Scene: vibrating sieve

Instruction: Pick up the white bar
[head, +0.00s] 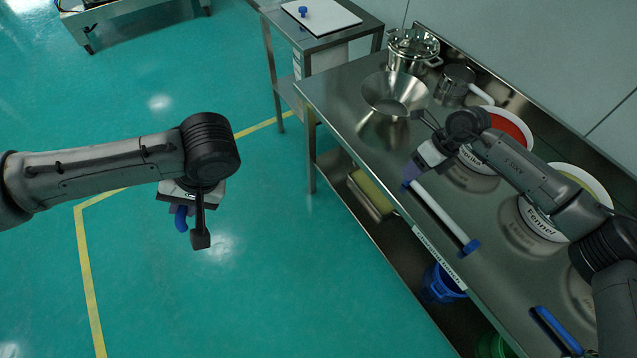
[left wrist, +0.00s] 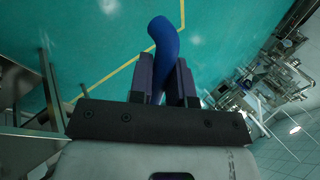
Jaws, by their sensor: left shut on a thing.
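The white bar (head: 438,213) with a blue near end lies along the front edge of the steel table. My right gripper (head: 411,174) is at the bar's far end, pointing down at it. Its fingertips overlap that end, and I cannot tell whether they are closed on it. My left gripper (head: 181,206) is over the open floor, left of the table. It is shut on a blue curved piece (head: 181,220), which also shows between the fingers in the left wrist view (left wrist: 164,45).
On the table (head: 340,97) stand a steel funnel bowl (head: 393,92), a lidded pot (head: 412,50), a steel jug (head: 456,82) and labelled bowls, one with red contents (head: 511,127). A blue bar (head: 556,329) lies at the near end. A blue bucket (head: 442,284) sits below.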

